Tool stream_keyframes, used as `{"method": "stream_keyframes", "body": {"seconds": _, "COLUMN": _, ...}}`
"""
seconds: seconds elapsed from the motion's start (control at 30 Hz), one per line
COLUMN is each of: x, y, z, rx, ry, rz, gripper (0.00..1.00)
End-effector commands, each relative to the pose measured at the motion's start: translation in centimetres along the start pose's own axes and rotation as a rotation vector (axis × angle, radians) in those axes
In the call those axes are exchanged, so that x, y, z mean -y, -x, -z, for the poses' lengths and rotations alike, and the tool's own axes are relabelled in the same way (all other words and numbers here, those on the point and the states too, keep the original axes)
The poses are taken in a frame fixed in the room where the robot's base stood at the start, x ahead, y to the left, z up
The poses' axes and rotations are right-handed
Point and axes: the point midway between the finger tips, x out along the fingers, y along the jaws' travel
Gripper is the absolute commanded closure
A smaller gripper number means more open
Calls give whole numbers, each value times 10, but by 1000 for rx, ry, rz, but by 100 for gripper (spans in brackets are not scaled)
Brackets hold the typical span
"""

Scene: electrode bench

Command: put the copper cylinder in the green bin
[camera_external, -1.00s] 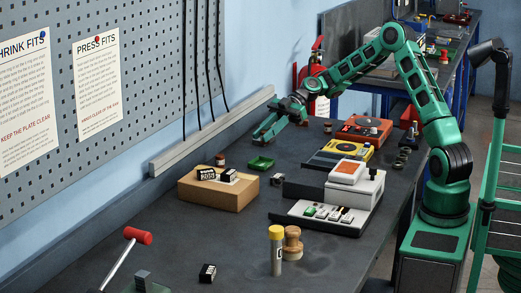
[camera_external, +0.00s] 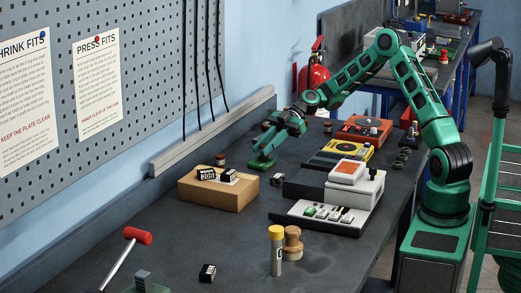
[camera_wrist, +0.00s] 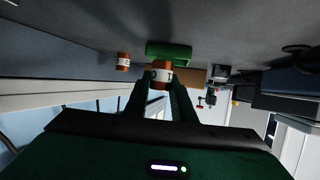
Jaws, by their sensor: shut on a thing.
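My gripper (camera_external: 264,146) is shut on a copper cylinder with a pale label band (camera_wrist: 162,72), held between its fingertips in the wrist view. The cylinder cannot be made out in the external view. The green bin (camera_external: 261,164) is a small shallow tray on the bench, and my fingertips are just above it in that view. In the wrist view the bin (camera_wrist: 168,49) shows right behind the held cylinder, which partly overlaps it. I cannot tell the exact gap between them.
A second copper cylinder with a pale label (camera_wrist: 123,61) stands near the bin, also in the external view (camera_external: 220,160). A cardboard-coloured box (camera_external: 215,193) with black items is in front. A grey and white device (camera_external: 335,192) and a yellow one (camera_external: 342,151) stand to the right.

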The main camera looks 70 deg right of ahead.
Motion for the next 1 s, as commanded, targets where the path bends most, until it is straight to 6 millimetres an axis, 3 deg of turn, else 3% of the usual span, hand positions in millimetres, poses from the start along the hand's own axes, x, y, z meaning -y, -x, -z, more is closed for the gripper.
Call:
{"method": "stream_keyframes", "body": {"seconds": 0.2, "x": 0, "y": -2, "z": -5, "rx": -1, "ry": 0, "rz": 0, "gripper": 100}}
{"method": "stream_keyframes", "body": {"seconds": 0.23, "x": 0, "y": -2, "z": -5, "rx": 0, "ry": 0, "rz": 0, "gripper": 70}}
{"method": "stream_keyframes", "body": {"seconds": 0.3, "x": 0, "y": -2, "z": -5, "rx": 0, "ry": 0, "rz": 0, "gripper": 58}}
{"method": "stream_keyframes", "body": {"seconds": 0.73, "x": 0, "y": 3, "z": 5, "rx": 1, "ry": 3, "rz": -2, "gripper": 58}}
{"method": "stream_keyframes", "body": {"seconds": 1.0, "x": -2, "y": 54, "z": 4, "rx": 1, "ry": 1, "rz": -6, "gripper": 58}}
